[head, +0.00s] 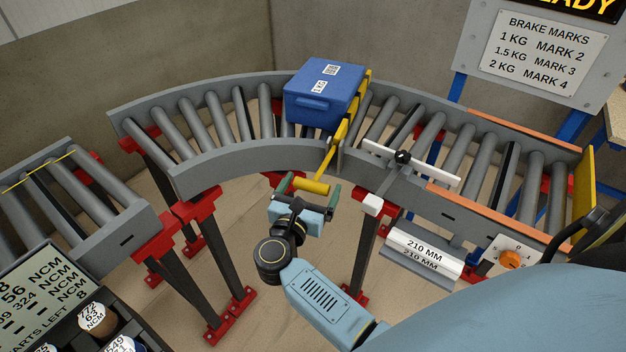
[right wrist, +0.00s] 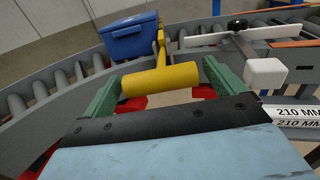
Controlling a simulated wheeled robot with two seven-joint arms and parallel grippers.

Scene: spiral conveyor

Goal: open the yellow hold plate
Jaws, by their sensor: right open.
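The yellow hold plate (head: 352,112) stands across the curved roller conveyor, at the right side of a blue tote (head: 322,95). Its yellow cylindrical handle (head: 312,186) sticks out past the conveyor's near rail. My right gripper (head: 309,189) is open with its green fingers on either side of the handle. In the right wrist view the handle (right wrist: 160,80) lies crosswise between the spread fingers, with a gap showing at the right finger. Whether the left finger touches it is hard to tell. The tote (right wrist: 131,38) also shows there. My left gripper is not in view.
A white bar with a black knob (head: 403,157) and a white block (head: 373,204) sit just right of the plate. A 210 MM label roll (head: 425,255) and an orange dial (head: 510,258) are at the near rail. A yellow end plate (head: 584,190) closes the right end.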

